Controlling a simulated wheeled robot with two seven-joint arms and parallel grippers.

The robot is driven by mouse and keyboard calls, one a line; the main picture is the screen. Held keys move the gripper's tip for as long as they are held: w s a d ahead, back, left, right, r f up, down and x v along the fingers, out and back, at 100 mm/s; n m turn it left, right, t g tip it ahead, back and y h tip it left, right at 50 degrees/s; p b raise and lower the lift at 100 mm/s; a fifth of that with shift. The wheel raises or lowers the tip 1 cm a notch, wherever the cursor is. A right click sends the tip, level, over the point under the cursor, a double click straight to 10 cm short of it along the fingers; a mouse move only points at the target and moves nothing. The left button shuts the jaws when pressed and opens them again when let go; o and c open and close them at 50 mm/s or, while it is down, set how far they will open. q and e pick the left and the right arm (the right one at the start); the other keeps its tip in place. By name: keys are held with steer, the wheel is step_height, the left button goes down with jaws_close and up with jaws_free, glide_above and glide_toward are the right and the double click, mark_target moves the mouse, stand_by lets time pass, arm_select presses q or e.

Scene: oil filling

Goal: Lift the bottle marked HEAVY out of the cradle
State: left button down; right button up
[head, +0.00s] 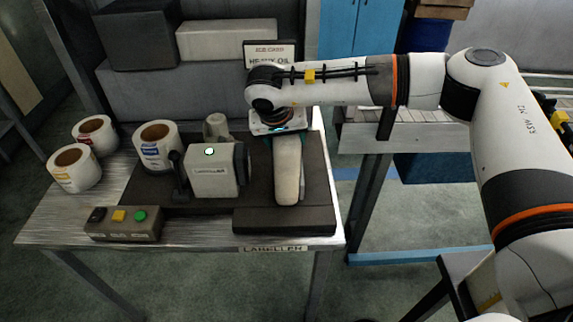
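A pale beige bottle (288,172) rests on the dark base of the labelling machine, to the right of the grey labeller body (212,172). I cannot read any HEAVY marking on the bottle itself. The cradle under it cannot be made out clearly. My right gripper (286,138) points down at the far end of the bottle, directly over it. Its fingers are mostly hidden by the wrist and the bottle, so I cannot tell whether they close on it. My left gripper is not in view.
A sign reading HEAVY OIL (270,54) stands behind my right wrist. Several label rolls (156,147) stand at the left of the metal table (50,217). A button box (123,224) sits at the front edge. Grey boxes (227,40) are stacked behind.

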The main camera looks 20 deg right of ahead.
jaws_close()
steer(key=shift+r, duration=0.1)
